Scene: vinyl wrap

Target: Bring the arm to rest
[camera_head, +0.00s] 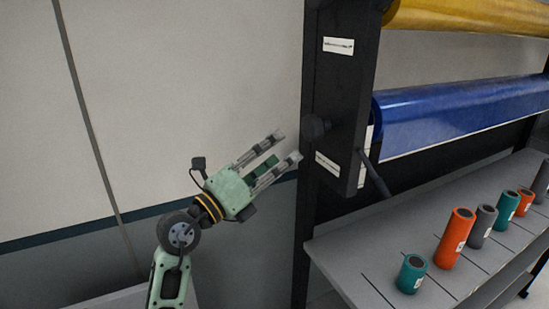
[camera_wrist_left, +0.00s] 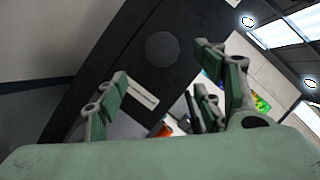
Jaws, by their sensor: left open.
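My left gripper (camera_head: 288,147) is open and empty in the head view, its fingers pointing right toward the dark rack post. It is raised in front of the pale wall, just left of the post. In the left wrist view, the open fingers (camera_wrist_left: 165,85) frame the dark post with its round knob and white label. My right gripper is in neither view.
A dark rack post (camera_head: 335,100) with a round knob (camera_head: 315,126) stands close to the left fingertips. The rack holds a yellow roll (camera_head: 470,14) and a blue roll (camera_head: 465,112). Several orange, teal and grey cylinders stand on the grey shelf (camera_head: 365,255) below.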

